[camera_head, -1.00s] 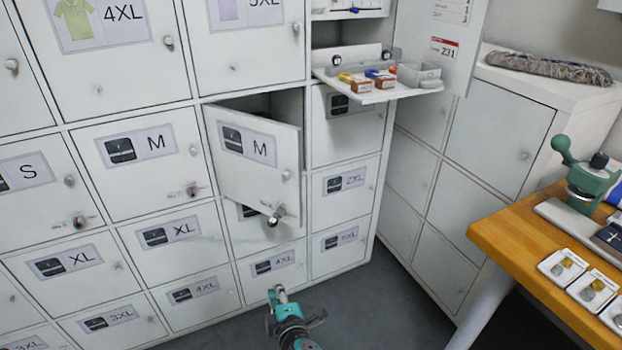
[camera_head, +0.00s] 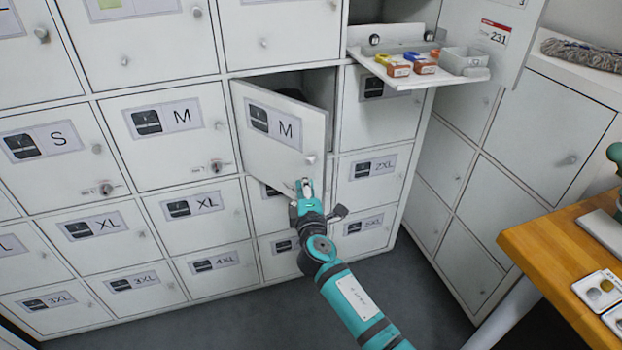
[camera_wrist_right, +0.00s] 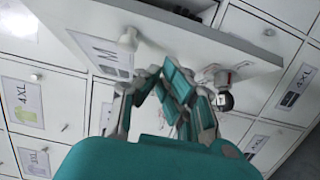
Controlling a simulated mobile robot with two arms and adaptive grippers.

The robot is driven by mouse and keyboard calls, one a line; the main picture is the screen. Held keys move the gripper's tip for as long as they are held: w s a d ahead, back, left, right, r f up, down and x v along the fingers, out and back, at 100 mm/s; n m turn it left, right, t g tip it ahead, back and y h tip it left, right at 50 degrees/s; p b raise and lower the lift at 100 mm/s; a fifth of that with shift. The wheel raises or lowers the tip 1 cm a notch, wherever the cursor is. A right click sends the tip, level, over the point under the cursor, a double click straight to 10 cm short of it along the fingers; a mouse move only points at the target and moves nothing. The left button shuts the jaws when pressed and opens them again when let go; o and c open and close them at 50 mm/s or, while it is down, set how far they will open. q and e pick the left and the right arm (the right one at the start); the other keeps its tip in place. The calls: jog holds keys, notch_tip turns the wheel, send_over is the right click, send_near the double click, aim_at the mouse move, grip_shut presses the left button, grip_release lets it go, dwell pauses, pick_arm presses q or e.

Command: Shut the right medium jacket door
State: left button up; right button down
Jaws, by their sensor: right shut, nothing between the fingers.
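The right medium jacket door (camera_head: 282,152) stands partly open, swung out from its cubby on its left edge. It carries a jacket picture with the letter M and a round knob (camera_head: 311,160) near its free edge. My right gripper (camera_head: 304,186) is shut and empty, in front of the door's lower free corner; I cannot tell whether it touches. In the wrist view, the door (camera_wrist_right: 185,35) with its knob (camera_wrist_right: 128,37) lies just beyond my right gripper (camera_wrist_right: 162,75). The lower part of the door is partly hidden by my gripper. My left gripper is not in view.
The shut left M door (camera_head: 168,165) is beside it. An open fold-down shelf (camera_head: 440,82) with small coloured boxes juts out at upper right, near another open door (camera_head: 500,60). A wooden table (camera_head: 545,262) stands at the right. Grey floor (camera_head: 270,315) is free below.

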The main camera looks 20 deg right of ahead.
jog(key=shift+w+d, duration=0.7)
jog(key=shift+d, duration=0.3)
jog(key=shift+d, duration=0.15)
